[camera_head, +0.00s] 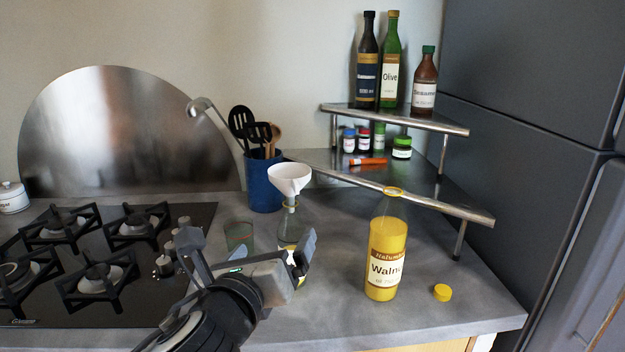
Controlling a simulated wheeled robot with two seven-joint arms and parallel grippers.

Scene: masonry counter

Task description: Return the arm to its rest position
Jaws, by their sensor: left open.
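My left gripper (247,245) comes in from the lower left over the counter front. Its two fingers stand apart and nothing shows between them. Behind it stands a small glass bottle (288,226) with a white funnel (289,178) in its neck. The gripper hides part of this bottle's lower body, and I cannot tell whether it touches it. A bottle of yellow oil (386,250) labelled Walnut stands upright and uncapped to the right, apart from the gripper. Its yellow cap (442,292) lies on the counter. My right gripper is out of view.
A black gas hob (130,290) fills the left. A glass (239,238) stands just behind the gripper. A blue utensil holder (264,185) is farther back. A metal corner shelf (450,200) carries bottles and jars. A grey fridge (530,130) bounds the right. The front right counter is mostly clear.

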